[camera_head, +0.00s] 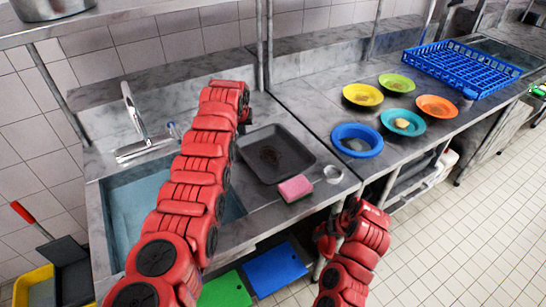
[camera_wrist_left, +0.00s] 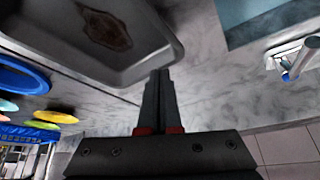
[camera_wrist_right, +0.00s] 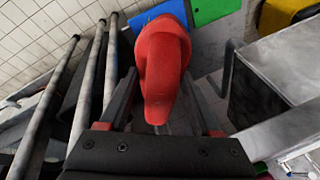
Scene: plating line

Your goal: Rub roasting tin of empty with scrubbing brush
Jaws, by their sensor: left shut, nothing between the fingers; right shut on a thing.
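The roasting tin (camera_head: 272,170) is dark grey and lies on the steel counter right of the sink, with a brown burnt patch inside. Its patch (camera_wrist_left: 103,25) also shows in the left wrist view. My left gripper (camera_wrist_left: 160,75) is shut and empty, above the counter close beside the tin's rim. In the head view it is partly hidden behind my left arm, near the tin's back left corner. My right gripper (camera_wrist_right: 160,85) is shut on a red rounded thing (camera_wrist_right: 160,60), likely the scrubbing brush's handle; no bristles show. It is low, in front of the counter edge.
A pink sponge (camera_head: 295,188) and a small metal ring (camera_head: 333,173) lie in front of the tin. The sink (camera_head: 135,210) is left. Blue and green boards (camera_head: 275,268) are below.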

